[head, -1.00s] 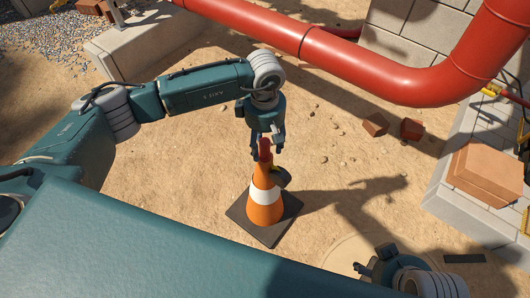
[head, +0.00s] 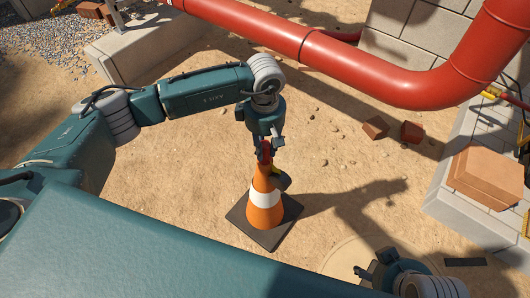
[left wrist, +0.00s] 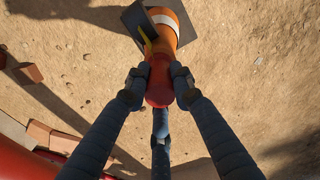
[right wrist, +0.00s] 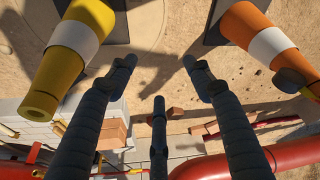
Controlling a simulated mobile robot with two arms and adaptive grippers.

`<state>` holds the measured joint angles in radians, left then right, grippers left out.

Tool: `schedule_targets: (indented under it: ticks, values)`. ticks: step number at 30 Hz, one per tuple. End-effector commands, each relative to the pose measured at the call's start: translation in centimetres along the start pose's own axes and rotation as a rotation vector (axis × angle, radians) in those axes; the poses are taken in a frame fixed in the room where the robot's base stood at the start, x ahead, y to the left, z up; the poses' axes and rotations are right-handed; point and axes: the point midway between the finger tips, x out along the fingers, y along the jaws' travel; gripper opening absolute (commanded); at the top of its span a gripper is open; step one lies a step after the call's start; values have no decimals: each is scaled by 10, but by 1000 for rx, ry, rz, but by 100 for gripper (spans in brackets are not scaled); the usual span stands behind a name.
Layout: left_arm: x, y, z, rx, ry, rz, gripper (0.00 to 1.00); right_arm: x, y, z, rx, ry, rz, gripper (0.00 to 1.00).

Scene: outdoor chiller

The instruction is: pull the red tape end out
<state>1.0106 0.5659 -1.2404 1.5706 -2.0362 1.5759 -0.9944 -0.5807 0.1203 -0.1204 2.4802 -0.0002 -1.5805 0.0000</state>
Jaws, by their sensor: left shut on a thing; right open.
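An orange traffic cone (head: 263,211) with a white band stands upright on a dark square base on the sand. A red piece (head: 266,150) sits at its top; the left wrist view shows it as a rounded red end (left wrist: 160,88). My left gripper (head: 266,146) reaches down over it and is shut on it, with fingers (left wrist: 160,92) on both sides. A small dark and yellow part (head: 281,181) sticks out from the cone's side below. My right gripper (right wrist: 158,72) is open and empty, low and to the right of the cone. A separate tape strip cannot be made out.
A yellow cone (right wrist: 72,47) stands left of my right gripper in the right wrist view. A large red pipe (head: 330,62) crosses behind. Bricks (head: 411,131) lie on the sand, and a block wall (head: 445,200) stands at the right. Sand around the cone is clear.

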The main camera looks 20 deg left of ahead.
Motion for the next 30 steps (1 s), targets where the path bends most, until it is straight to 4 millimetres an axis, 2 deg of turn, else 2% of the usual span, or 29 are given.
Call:
schedule_targets:
  ticks: [20, 25, 30]
  values:
    - [-14, 0, 0, 0, 0, 0, 0, -7, 0, -2, 0, 0, 0, 51]
    - [-26, 0, 0, 0, 1, 1, 0, -10, 1, -6, 0, 5, 0, 51]
    - [-38, 0, 0, 0, 1, 2, 0, -3, 1, -4, -1, -10, 0, 51]
